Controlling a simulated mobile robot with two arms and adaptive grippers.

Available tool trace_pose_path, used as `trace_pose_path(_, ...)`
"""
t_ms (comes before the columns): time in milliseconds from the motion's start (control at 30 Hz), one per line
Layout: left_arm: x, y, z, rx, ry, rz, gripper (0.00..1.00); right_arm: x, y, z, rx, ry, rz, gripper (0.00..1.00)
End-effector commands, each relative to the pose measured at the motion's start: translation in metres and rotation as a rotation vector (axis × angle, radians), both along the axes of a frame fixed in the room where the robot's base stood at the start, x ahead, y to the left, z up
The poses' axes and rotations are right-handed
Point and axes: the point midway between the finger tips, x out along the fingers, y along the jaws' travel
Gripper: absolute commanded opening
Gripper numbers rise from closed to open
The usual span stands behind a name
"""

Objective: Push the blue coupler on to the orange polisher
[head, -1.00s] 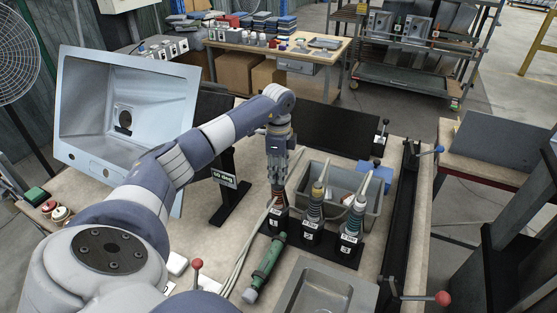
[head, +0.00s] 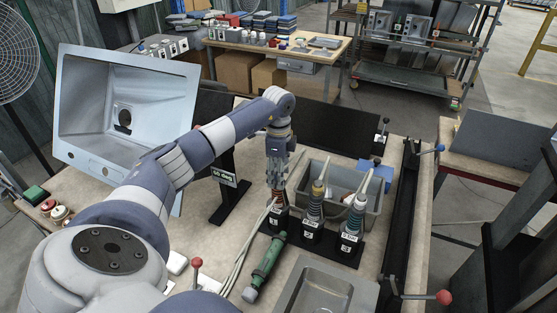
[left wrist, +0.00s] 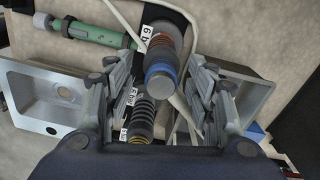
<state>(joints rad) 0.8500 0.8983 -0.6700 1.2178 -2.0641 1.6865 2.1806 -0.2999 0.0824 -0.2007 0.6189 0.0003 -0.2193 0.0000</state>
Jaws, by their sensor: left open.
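My left gripper (head: 277,187) points down just above the tool in stand slot 1. In the left wrist view its fingers (left wrist: 160,100) stand spread to both sides, open, with nothing gripped. Between them a blue ring, the blue coupler (left wrist: 160,78), shows at the upper end of a dark tool with an orange-red band, the orange polisher (left wrist: 161,42). The coupler lies in line with the polisher; I cannot tell how fully it is seated. In the head view the fingers largely hide this tool. My right gripper is not in view.
Slots 2 and 3 of the black stand hold a yellow-banded tool (head: 317,205) and a grey-teal tool (head: 352,222), close beside my gripper. A green tool (head: 264,268) lies in front. A grey bin (head: 378,215) stands behind; a sink basin (head: 325,295) is nearest.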

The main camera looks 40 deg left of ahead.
Motion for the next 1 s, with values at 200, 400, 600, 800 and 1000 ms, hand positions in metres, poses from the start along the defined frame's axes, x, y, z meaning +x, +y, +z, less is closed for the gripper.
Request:
trace_pose_path(200,0.002,0.001,0.028,0.001,-0.006,0.000,0.51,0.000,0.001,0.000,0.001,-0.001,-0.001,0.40)
trace_pose_path(400,0.002,0.001,0.072,0.000,-0.006,0.001,0.51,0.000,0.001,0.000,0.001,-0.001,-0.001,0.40)
trace_pose_path(600,0.002,0.001,0.105,0.001,-0.003,0.001,0.51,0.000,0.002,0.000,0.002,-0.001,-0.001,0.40)
trace_pose_path(800,0.001,0.001,0.119,0.000,-0.001,0.001,0.51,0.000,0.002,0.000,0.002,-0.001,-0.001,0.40)
trace_pose_path(1000,0.001,0.001,0.120,0.000,0.000,0.000,0.51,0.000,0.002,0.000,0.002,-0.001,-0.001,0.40)
